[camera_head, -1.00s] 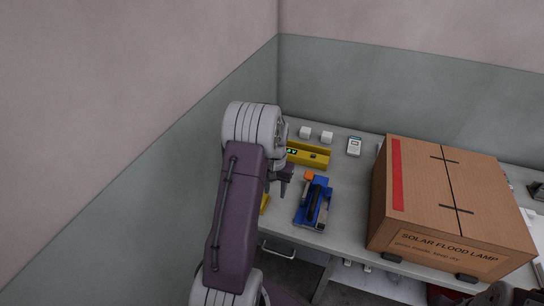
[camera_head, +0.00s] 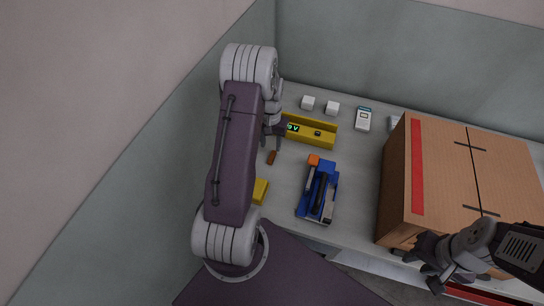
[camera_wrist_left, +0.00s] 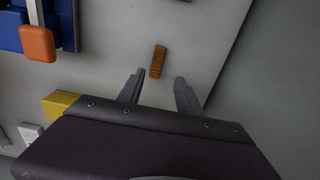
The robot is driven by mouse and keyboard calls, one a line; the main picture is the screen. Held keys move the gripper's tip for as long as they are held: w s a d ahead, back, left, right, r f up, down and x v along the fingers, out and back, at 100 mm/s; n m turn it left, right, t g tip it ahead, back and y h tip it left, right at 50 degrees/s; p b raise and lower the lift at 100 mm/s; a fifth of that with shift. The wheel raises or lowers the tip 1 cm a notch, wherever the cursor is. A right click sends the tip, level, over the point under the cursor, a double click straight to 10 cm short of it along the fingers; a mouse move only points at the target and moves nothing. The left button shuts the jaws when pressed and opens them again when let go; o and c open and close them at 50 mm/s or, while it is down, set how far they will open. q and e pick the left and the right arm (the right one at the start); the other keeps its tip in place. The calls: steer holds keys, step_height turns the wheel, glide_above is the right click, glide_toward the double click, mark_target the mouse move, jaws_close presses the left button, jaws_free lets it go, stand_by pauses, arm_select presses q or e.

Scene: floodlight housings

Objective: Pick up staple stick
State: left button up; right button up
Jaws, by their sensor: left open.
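The staple stick (camera_head: 271,157) is a small orange-brown ribbed bar lying on the worktable, left of the blue stapler. My left gripper (camera_head: 274,143) is just above it in the head view, largely hidden by its own arm. In the left wrist view, the stick (camera_wrist_left: 158,61) lies just beyond the open fingertips (camera_wrist_left: 159,78), in line with the gap between them and closer to the left finger. The fingers hold nothing. My right gripper (camera_head: 428,271) is at the lower right, by the front of the large carton; its finger opening is unclear.
The blue stapler (camera_head: 328,190), with an orange end, lies right of the stick. A yellow holder (camera_head: 322,138) with a green display is behind. White blocks (camera_head: 308,102) and a white meter (camera_head: 363,119) stand farther back. A large carton (camera_head: 465,170) fills the right side.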

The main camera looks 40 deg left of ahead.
mark_target(273, 154)
arm_select(q)
steer(key=f, duration=0.2)
steer(key=d+f, duration=0.1)
steer(key=f, duration=0.1)
steer(key=shift+w+f, duration=0.1)
steer(key=shift+f, duration=0.2)
steer(key=shift+w+a+f, duration=0.1)
steer(key=shift+a+f, duration=0.05)
steer(key=shift+f, duration=0.05)
jaws_close()
steer(key=shift+r, duration=0.1)
steer(key=r, duration=0.4)
steer(key=shift+w+d+r, duration=0.1)
steer(key=shift+d+r, duration=0.15)
steer(key=shift+d, duration=0.15)
steer(key=w+d+r, duration=0.3)
steer(key=d+r, duration=0.3)
steer(key=d, duration=0.4)
steer(key=shift+d+r, duration=0.2)
steer(key=shift+d, duration=0.05)
